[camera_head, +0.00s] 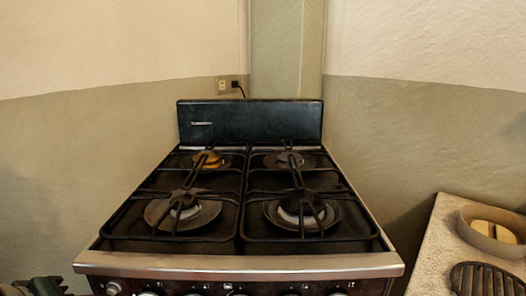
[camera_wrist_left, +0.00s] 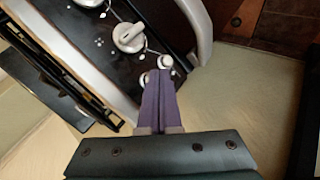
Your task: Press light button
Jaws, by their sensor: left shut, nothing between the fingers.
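The stove (camera_head: 240,270) stands in front of me, and its black front panel runs along the bottom edge in the head view. In the left wrist view the panel (camera_wrist_left: 105,65) carries a white knob (camera_wrist_left: 128,37) and a small round white button (camera_wrist_left: 165,61). A second small white piece (camera_wrist_left: 145,78) shows beside the fingers. My left gripper (camera_wrist_left: 160,74) is shut and empty, its fingertips right at the button; I cannot tell whether they touch it. Part of my left arm shows at the lower left of the head view. My right gripper is in neither view.
Black grates and several burners (camera_head: 183,212) cover the stove top. A silver rim (camera_head: 240,262) edges its front. At the right, a pale counter (camera_head: 432,255) holds a round dish (camera_head: 470,232) and a dark ribbed item (camera_head: 485,280).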

